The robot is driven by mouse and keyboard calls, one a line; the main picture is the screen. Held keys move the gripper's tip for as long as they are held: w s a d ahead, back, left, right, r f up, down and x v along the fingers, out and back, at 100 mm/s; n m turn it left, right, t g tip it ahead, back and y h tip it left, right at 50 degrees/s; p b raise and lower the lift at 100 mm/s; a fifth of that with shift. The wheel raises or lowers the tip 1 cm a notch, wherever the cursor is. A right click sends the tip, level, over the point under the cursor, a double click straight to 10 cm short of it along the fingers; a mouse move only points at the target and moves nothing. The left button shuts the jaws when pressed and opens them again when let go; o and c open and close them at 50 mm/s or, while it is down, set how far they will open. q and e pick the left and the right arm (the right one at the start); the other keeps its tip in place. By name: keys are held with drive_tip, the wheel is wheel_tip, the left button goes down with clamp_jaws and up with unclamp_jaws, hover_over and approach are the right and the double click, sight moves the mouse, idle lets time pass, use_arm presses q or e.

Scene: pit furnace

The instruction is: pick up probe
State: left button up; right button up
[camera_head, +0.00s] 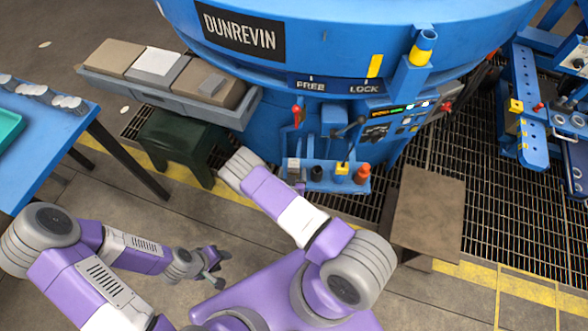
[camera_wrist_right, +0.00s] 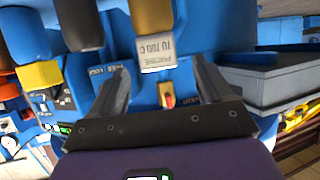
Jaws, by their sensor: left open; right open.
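The probe (camera_wrist_right: 154,40) shows at the top of the right wrist view as a tan-gold body with a pale label reading "PROBE". In the head view, what looks like its pale block (camera_head: 294,165) is at the left end of a small blue shelf on the furnace. My right gripper (camera_wrist_right: 160,75) is open, with one finger on either side of the labelled end in the picture. I cannot tell whether they touch it. In the head view this gripper is mostly hidden by my arm. My left gripper (camera_head: 221,268) is open and empty above the floor.
A black item (camera_head: 317,173), a yellow-banded one (camera_head: 342,169) and an orange one (camera_head: 362,174) stand close beside the probe. A grey tray (camera_head: 160,95) and green stool (camera_head: 180,140) are left. A brown stand (camera_head: 430,212) is right.

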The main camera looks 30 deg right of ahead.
sight(294, 161)
drive_tip(key=b+x, duration=0.2)
drive_tip(key=x, duration=0.5)
drive_tip(key=shift+w+d, duration=0.1)
drive_tip(key=shift+d, duration=0.05)
drive_tip(key=c, duration=1.1)
